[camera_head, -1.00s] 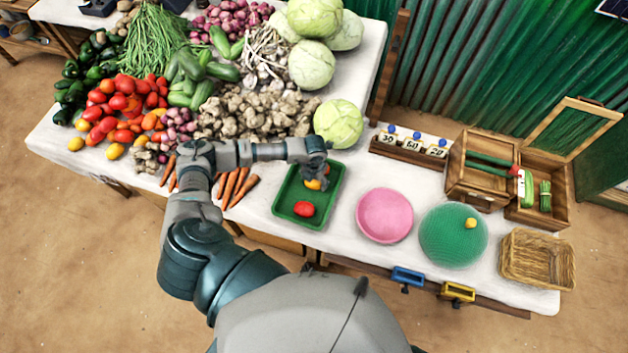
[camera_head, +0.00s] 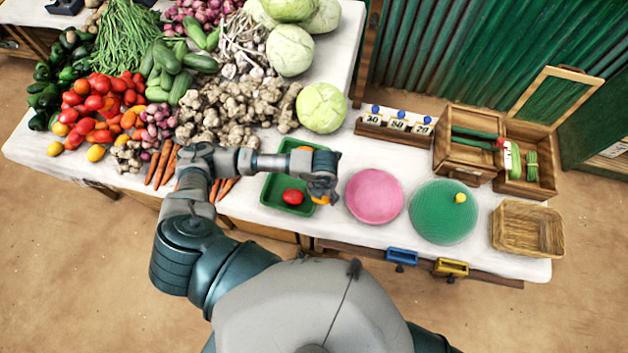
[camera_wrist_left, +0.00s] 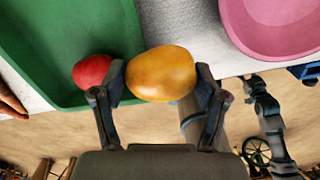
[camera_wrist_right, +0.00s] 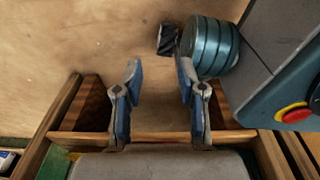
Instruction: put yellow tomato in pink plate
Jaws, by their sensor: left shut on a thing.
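My left gripper (camera_head: 322,192) is shut on the yellow tomato (camera_wrist_left: 161,73), one finger on each side. In the head view the tomato (camera_head: 320,200) shows below the fingers, at the right edge of the green tray (camera_head: 272,188). The pink plate (camera_head: 374,196) is empty, just right of the gripper; its rim also shows in the left wrist view (camera_wrist_left: 268,42). A red tomato (camera_head: 293,197) lies in the tray. My right gripper (camera_wrist_right: 160,75) is open and empty in its wrist view, and does not show in the head view.
Right of the plate are a green round piece (camera_head: 440,215) with a yellow knob, and a wicker basket (camera_head: 528,230). Number cards (camera_head: 397,123) and wooden crates (camera_head: 468,140) stand behind. An orange patch (camera_head: 304,148) shows behind my left arm. Vegetables fill the left side.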

